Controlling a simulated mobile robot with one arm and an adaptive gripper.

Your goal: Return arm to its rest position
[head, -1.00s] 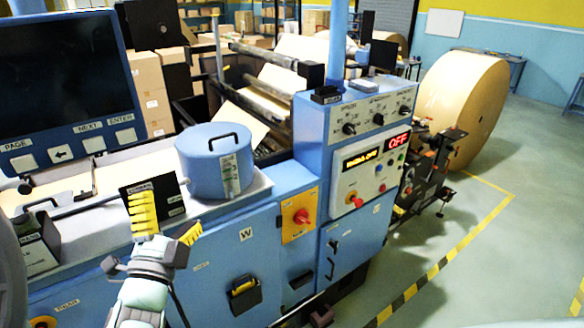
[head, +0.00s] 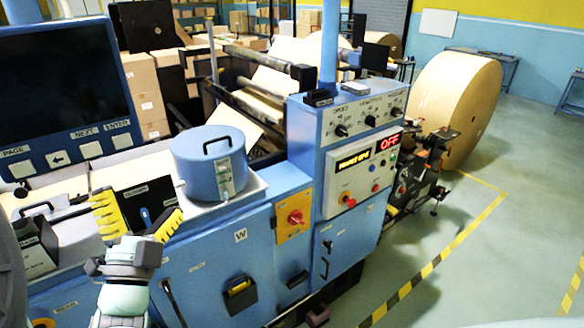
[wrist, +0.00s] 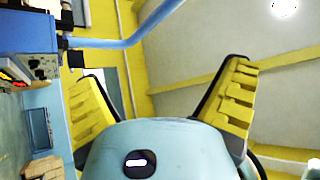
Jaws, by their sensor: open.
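My gripper (head: 140,217) shows at the lower left of the head view, in front of the blue machine (head: 205,265). Its two yellow ribbed fingers are spread apart with nothing between them. In the wrist view my gripper (wrist: 165,100) is also open and empty. Its fingers point up toward the grey ceiling and a yellow beam. Part of my arm shows below it in the head view.
A blue lidded canister (head: 210,162) stands on the machine top, right of my gripper. A screen (head: 62,85) is at the left. A control panel (head: 365,160) reads OFF. A large kraft roll (head: 455,108) stands at the right.

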